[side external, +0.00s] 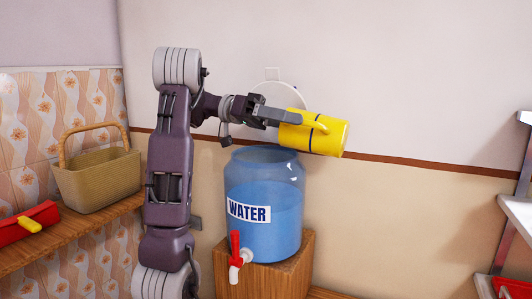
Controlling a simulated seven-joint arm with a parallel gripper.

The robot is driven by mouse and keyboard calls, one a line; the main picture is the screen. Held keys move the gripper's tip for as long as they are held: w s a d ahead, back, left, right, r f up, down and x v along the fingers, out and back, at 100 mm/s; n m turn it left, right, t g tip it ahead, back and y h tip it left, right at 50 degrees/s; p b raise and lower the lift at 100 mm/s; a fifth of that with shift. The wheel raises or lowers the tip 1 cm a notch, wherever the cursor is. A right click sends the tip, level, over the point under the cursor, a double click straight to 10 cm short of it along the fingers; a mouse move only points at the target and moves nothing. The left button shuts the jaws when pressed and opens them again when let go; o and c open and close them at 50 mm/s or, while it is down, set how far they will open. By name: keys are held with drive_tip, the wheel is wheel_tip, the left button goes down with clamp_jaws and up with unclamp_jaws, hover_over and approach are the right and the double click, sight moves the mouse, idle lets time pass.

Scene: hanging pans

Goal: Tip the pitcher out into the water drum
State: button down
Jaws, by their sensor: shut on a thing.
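My gripper (269,115) is shut on the yellow pitcher (326,136) and holds it in the air. The pitcher lies nearly on its side, its right end a little lower than its left. I cannot tell which end is its mouth, and no liquid shows coming out. The blue, see-through water drum (275,225) stands upright below the pitcher, with a "WATER" label and a red and white tap. It holds water to a little above the label. The pitcher is above the drum's right part and reaches past its right edge, apart from the rim.
The drum stands on a wooden block (292,280). A wicker basket (98,182) and a red box with a yellow part (22,222) are on a wooden shelf at left. Metal shelving (517,215) stands at right. A white round thing hangs on the wall behind.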

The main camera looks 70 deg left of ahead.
sight(309, 122)
drive_tip(key=g+y, duration=0.1)
drive_tip(key=w+d+g+y, duration=0.1)
drive_tip(key=g+y, duration=0.1)
drive_tip(key=w+d+g+y, duration=0.1)
drive_tip(key=g+y, duration=0.1)
drive_tip(key=shift+w+d, duration=0.2)
drive_tip(key=shift+w+d+r+g+y, duration=0.1)
drive_tip(key=shift+w+g+y, duration=0.05)
drive_tip(key=shift+g+y, duration=0.35)
drive_tip(key=shift+r+g+y, duration=0.45)
drive_tip(key=shift+g+y, duration=0.35)
drive_tip(key=shift+w+f, duration=0.1)
